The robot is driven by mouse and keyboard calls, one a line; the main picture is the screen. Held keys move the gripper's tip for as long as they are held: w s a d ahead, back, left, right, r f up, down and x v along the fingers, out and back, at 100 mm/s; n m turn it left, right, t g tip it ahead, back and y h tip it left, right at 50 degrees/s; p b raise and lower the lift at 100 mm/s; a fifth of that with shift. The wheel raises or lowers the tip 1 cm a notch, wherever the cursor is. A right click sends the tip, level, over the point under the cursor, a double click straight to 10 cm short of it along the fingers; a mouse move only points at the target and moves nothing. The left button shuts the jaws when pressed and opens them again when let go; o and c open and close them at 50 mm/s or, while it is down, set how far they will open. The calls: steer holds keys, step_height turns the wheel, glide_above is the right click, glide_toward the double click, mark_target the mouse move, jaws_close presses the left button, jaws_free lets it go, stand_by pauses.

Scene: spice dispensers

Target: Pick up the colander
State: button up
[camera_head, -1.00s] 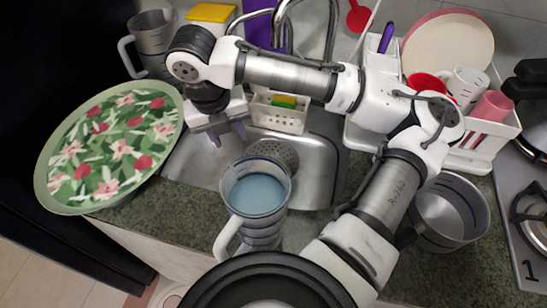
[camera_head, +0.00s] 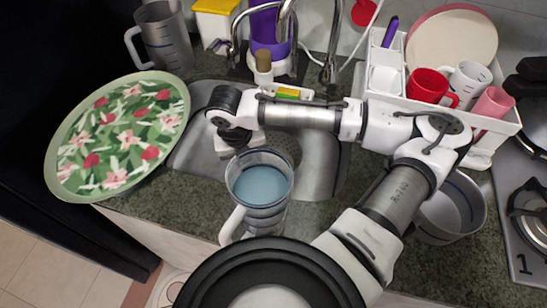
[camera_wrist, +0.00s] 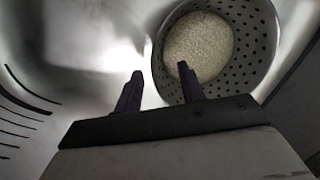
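The colander (camera_head: 288,146) is a grey metal bowl with many small holes, lying in the steel sink. In the head view it is partly hidden behind the measuring jug and my arm. In the wrist view the colander (camera_wrist: 262,40) is at the upper right, its rim facing the camera, with a pale speckled round area inside. My gripper (camera_wrist: 157,70) is open and empty, its two dark fingers apart. The right finger overlaps the colander's near rim in the picture; I see no grip. In the head view the fingers are hidden behind the jug.
A clear measuring jug (camera_head: 262,187) stands on the counter in front of the sink. A large floral tray (camera_head: 118,135) is at the left. A faucet (camera_head: 285,22) and a white dish rack (camera_head: 440,110) stand behind. A metal pot (camera_head: 455,205) is at the right.

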steer(key=shift+c, duration=0.4)
jaws_close()
